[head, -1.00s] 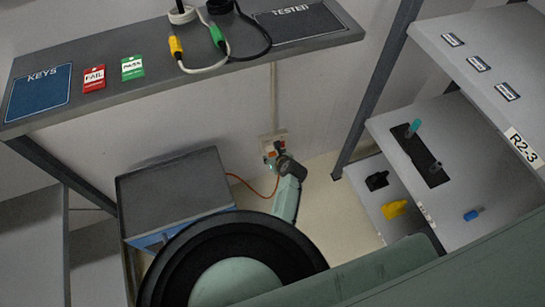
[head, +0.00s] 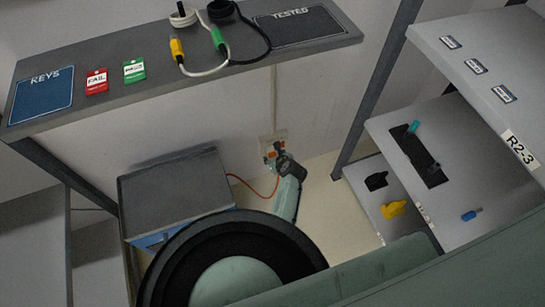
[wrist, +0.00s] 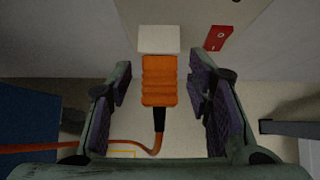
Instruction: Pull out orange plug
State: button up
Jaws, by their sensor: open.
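The orange plug (wrist: 159,82) is in the middle of the wrist view, against a white socket block (wrist: 158,39) on the wall plate. Its orange cord (wrist: 120,143) leaves the lower end and runs left. My gripper (wrist: 165,88) is open, with one finger on each side of the plug and a visible gap to both. In the head view my gripper (head: 281,158) is at the wall outlet (head: 268,142) and hides most of the plug there. The cord (head: 255,191) runs to the grey-topped box (head: 175,190).
A red switch (wrist: 218,38) is right of the plug. A shelf (head: 330,40) above holds cables and tags. Stepped shelves (head: 450,120) stand at right with small coloured items. The floor (head: 335,215) between box and shelves is clear.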

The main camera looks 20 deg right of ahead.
grip_shut()
dwell(0.7)
jog(key=o, duration=0.5)
grip_release()
jog(key=v, duration=1.2)
jog(key=shift+s, duration=0.1)
